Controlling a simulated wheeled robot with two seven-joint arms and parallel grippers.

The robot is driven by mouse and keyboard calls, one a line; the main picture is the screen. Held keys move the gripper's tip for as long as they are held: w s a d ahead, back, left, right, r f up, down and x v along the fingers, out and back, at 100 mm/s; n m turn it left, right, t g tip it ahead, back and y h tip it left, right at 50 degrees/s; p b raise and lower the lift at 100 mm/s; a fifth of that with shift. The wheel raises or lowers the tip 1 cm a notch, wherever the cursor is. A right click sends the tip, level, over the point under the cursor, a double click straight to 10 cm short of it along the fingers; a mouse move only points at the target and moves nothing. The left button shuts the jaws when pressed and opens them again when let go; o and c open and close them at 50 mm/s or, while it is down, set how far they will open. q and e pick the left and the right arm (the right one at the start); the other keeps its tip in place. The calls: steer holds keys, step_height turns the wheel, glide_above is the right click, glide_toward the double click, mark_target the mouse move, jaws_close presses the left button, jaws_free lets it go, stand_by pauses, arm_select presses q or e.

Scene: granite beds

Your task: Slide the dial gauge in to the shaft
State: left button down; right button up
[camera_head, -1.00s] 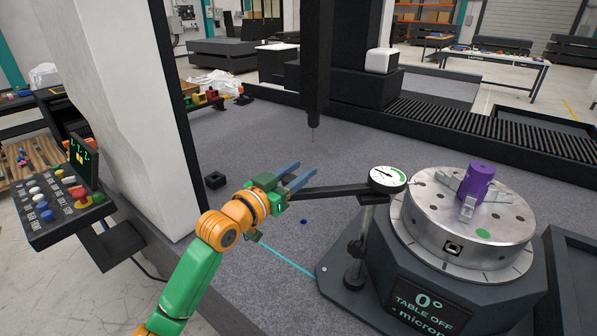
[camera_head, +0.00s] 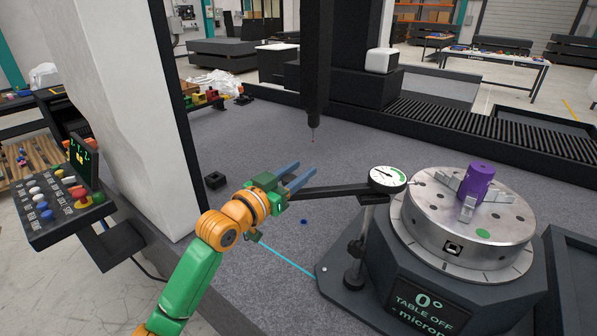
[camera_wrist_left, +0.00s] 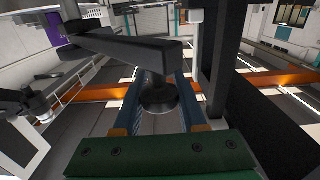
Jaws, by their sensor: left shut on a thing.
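The dial gauge (camera_head: 388,179) has a white and green face and sits on a dark arm (camera_head: 335,191) at the top of a post (camera_head: 363,232). The purple shaft (camera_head: 477,182) stands upright in the jaws of the round metal table (camera_head: 462,240). The gauge is just left of that table, and its tip is close to the table's rim, apart from the shaft. My left gripper (camera_head: 296,178) has blue fingers shut on the left end of the dark arm. The wrist view shows the arm (camera_wrist_left: 120,48) between the fingers (camera_wrist_left: 158,100). My right gripper is not in view.
The table's base (camera_head: 428,300) reads 0° and TABLE OFF. A black vertical probe column (camera_head: 316,70) hangs behind the gripper. A small black block (camera_head: 215,180) lies on the granite bed (camera_head: 260,140). A button panel (camera_head: 62,205) is at left.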

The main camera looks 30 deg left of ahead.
arm_select(q)
steer(key=w+d+p, duration=0.1)
steer(key=w+d, duration=0.2)
steer(key=d, duration=0.1)
steer(key=w+d+p, duration=0.1)
steer(key=w+d, duration=0.5)
steer(key=d, duration=0.1)
steer(key=shift+w+d+p, duration=0.3)
steer(key=shift+w+p, duration=0.05)
steer(key=shift+p, duration=0.05)
